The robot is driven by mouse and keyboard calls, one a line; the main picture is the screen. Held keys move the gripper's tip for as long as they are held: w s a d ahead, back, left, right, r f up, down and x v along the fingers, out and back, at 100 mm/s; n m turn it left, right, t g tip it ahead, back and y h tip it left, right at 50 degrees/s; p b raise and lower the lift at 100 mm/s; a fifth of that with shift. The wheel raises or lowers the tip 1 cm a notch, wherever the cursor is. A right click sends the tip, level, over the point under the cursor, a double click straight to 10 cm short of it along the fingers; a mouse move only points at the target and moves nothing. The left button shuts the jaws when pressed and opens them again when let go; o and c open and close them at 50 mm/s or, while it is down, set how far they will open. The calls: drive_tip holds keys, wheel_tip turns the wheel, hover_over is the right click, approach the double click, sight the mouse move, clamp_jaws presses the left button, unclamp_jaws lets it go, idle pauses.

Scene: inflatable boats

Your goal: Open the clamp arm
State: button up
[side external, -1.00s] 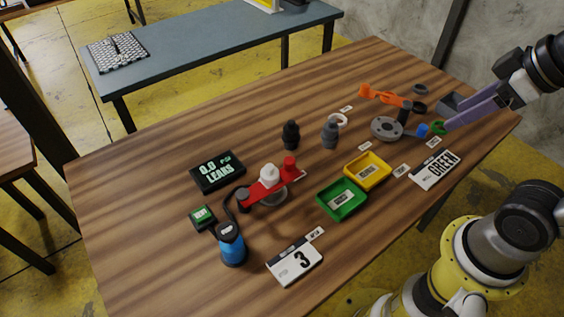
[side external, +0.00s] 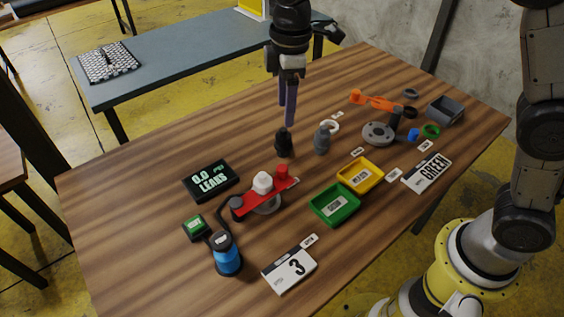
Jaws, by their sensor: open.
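An orange arm (side external: 375,102) sits on a dark post over a grey round base (side external: 378,135) at the right of the table, with a blue knob (side external: 413,134) beside the base. A red arm (side external: 258,201) lies across a second grey round base (side external: 268,207) near the middle. A white part (side external: 262,182) stands at that arm's middle and a red knob (side external: 281,171) toward its right end. I cannot tell which arm is the clamp arm. My gripper (side external: 288,118) points down, open and seemingly empty, over a black fitting (side external: 284,144); contact is unclear.
A grey fitting (side external: 322,139), white ring (side external: 331,126), green ring (side external: 431,131) and grey box (side external: 445,109) stand behind and right. Green (side external: 352,219) and yellow (side external: 376,186) trays lie in front. A blue pump (side external: 227,261) and display (side external: 210,181) are left.

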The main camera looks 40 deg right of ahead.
sight(281, 167)
drive_tip(key=shift+g, duration=0.3)
drive_tip(key=f, duration=0.5)
drive_tip(key=a+f, duration=0.1)
drive_tip(key=f, duration=1)
drive_tip(key=shift+s+a, duration=0.15)
drive_tip(key=shift+s, duration=0.05)
clamp_jaws()
idle(0.6)
